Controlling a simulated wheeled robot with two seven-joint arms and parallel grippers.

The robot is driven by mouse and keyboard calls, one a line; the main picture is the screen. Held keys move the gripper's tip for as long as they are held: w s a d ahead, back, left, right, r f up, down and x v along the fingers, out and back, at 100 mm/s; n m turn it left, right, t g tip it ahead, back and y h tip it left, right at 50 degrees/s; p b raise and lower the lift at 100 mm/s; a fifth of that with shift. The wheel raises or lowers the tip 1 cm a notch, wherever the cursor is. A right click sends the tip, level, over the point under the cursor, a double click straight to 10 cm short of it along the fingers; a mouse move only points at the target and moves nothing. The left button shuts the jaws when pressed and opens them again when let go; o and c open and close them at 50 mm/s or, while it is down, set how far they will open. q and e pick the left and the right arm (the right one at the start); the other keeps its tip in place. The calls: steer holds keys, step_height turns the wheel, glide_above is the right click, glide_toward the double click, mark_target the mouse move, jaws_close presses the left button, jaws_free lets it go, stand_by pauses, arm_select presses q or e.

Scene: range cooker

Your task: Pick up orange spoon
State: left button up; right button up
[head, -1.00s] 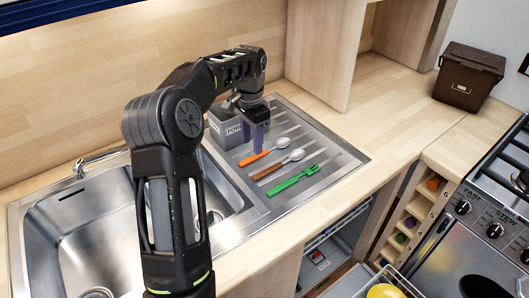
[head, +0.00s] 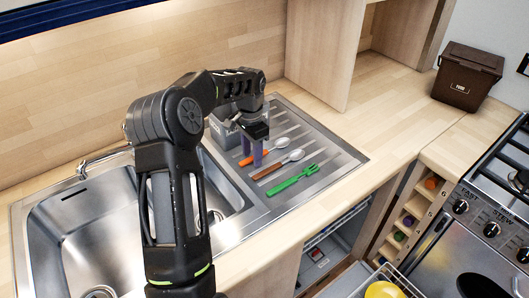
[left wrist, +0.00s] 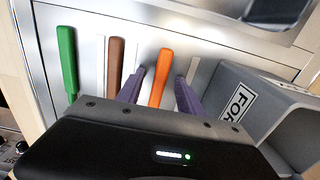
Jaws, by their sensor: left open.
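The orange spoon (head: 258,155) lies on the ribbed metal drainboard (head: 330,172), its silver bowl pointing up and right in the head view. My left gripper (head: 258,160) is low over its handle end. In the left wrist view the orange handle (left wrist: 160,75) lies between the two purple fingers of my left gripper (left wrist: 160,90), which stand apart on either side of it. I cannot tell whether they touch it. The spoon's bowl is hidden there. My right gripper is not in view.
A brown-handled spoon (head: 268,172) and a green fork (head: 291,180) lie beside it on the drainboard. A grey box (head: 222,134) with lettering stands close behind the gripper. The sink basin (head: 100,230) is to the left.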

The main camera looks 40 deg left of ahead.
arm_select(q)
jaws_close()
stand_by(0.4)
